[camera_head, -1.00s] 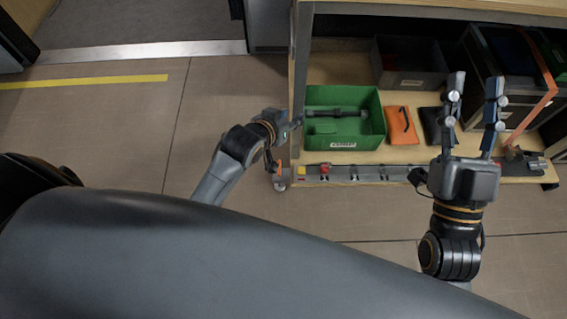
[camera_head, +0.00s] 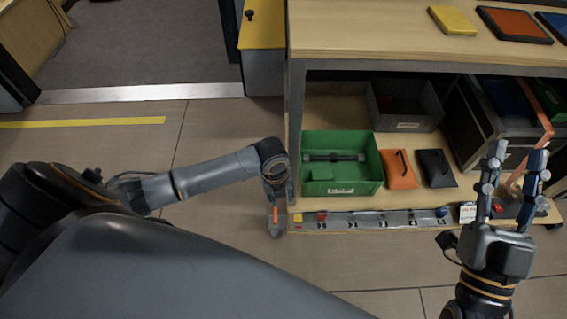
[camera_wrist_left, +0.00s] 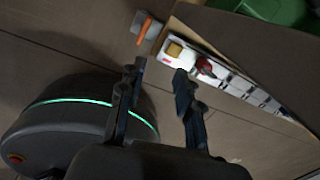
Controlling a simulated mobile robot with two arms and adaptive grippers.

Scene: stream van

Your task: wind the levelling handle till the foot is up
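A small part with an orange tip (camera_head: 275,222) sits by the foot at the near left corner of the bench; I take it for the levelling handle. It also shows in the left wrist view (camera_wrist_left: 144,30), ahead of my left gripper and apart from it. My left gripper (camera_head: 277,188) points down near that corner, and its fingers are hard to make out there. In the left wrist view its two fingers (camera_wrist_left: 158,85) are spread with nothing between them. My right gripper (camera_head: 514,165) is open and empty, fingers up, at the right. Whether the foot touches the floor cannot be told.
The lower shelf holds a green bin (camera_head: 342,186), an orange pouch (camera_head: 398,172), a black pouch (camera_head: 436,170) and a grey bin (camera_head: 405,121). A power strip (camera_head: 380,219) runs along its front edge. Floor (camera_head: 215,228) left of the bench is clear.

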